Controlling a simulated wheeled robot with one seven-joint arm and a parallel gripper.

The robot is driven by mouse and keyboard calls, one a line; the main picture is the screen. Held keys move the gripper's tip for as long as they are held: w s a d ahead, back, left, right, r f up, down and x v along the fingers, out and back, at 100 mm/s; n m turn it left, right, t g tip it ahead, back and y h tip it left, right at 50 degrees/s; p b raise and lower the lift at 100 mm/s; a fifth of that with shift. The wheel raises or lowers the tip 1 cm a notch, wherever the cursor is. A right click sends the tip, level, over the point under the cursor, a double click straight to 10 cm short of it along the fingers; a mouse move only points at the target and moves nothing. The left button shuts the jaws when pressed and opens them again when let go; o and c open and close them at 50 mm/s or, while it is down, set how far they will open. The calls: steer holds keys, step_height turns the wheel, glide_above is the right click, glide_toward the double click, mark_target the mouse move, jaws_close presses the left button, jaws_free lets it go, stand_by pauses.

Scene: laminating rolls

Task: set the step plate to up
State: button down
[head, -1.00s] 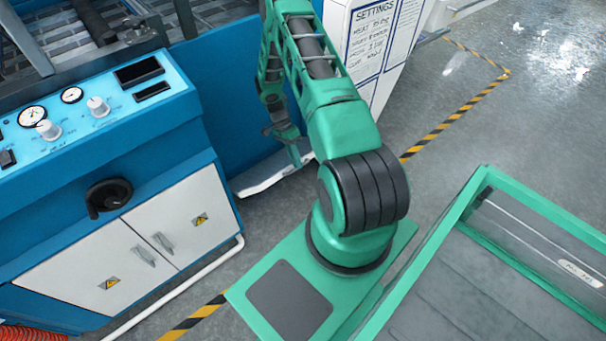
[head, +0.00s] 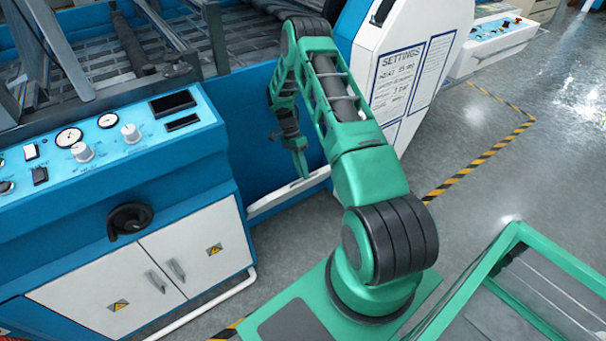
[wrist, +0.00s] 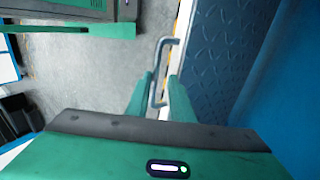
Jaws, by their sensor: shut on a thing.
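The step plate is a dark blue plate with a raised tread pattern and a pale edge, on the right in the wrist view (wrist: 215,50). In the head view its pale edge (head: 275,202) runs as a narrow strip beside the blue machine side. A grey bent handle (wrist: 165,43) stands along the plate's edge. My gripper (wrist: 160,90) is shut on this handle, its fingers either side of the bar. In the head view my gripper (head: 303,172) reaches down to the strip. The plate's exact tilt is hard to tell, and its hinge is hidden.
A blue machine with white cabinet doors (head: 190,260), a handwheel (head: 129,221) and dials stands at left. A white panel with a settings sheet (head: 400,75) rises behind my arm. Grey floor (head: 480,170) with striped tape is open at right.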

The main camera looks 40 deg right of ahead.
steer(key=shift+w+a+f, duration=0.2)
steer(key=shift+w+f, duration=0.05)
steer(key=shift+w, duration=0.25)
steer(key=c, duration=1.8)
jaws_free()
steer(key=shift+f, duration=0.1)
steer(key=shift+c, duration=0.2)
steer(key=shift+d, duration=0.1)
steer(key=shift+d, duration=0.1)
steer(key=shift+r, duration=0.6)
step_height(320, 180, up, 3)
steer(key=s+a+r, duration=0.2)
steer(key=a+r, duration=0.5)
steer(key=a, duration=0.4)
steer(key=shift+s+a, duration=0.15)
steer(key=shift+a, duration=0.2)
steer(key=shift+f, duration=0.1)
